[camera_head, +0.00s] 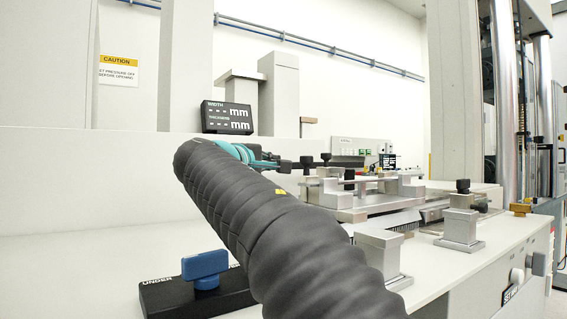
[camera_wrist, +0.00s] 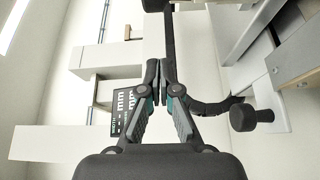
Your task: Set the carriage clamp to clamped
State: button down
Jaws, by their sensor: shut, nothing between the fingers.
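My gripper (camera_wrist: 165,72) is shut and empty in the wrist view, its two dark fingertips together near the middle. A black bar (camera_wrist: 168,40) with a dark block at its top end runs down close to the fingertips; I cannot tell whether they touch. A black round knob (camera_wrist: 243,117) stands on a pale metal part to the right. In the head view my gripper (camera_head: 272,163) is partly hidden behind my sleeved arm, just left of black knobs (camera_head: 307,161) by the metal carriage fixture (camera_head: 345,192). I cannot tell which black handle is the carriage clamp.
A width and thickness display (camera_head: 227,117) stands behind my arm. A blue knob (camera_head: 205,265) on a black base is at front left. Metal posts (camera_head: 460,222) stand at right, before a tall machine column (camera_head: 455,90). The white bench top (camera_head: 100,270) is clear at left.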

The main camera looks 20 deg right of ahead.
jog(key=v, duration=0.5)
jog(key=shift+a+f, duration=0.1)
jog(key=shift+s, duration=0.1)
dwell(0.3)
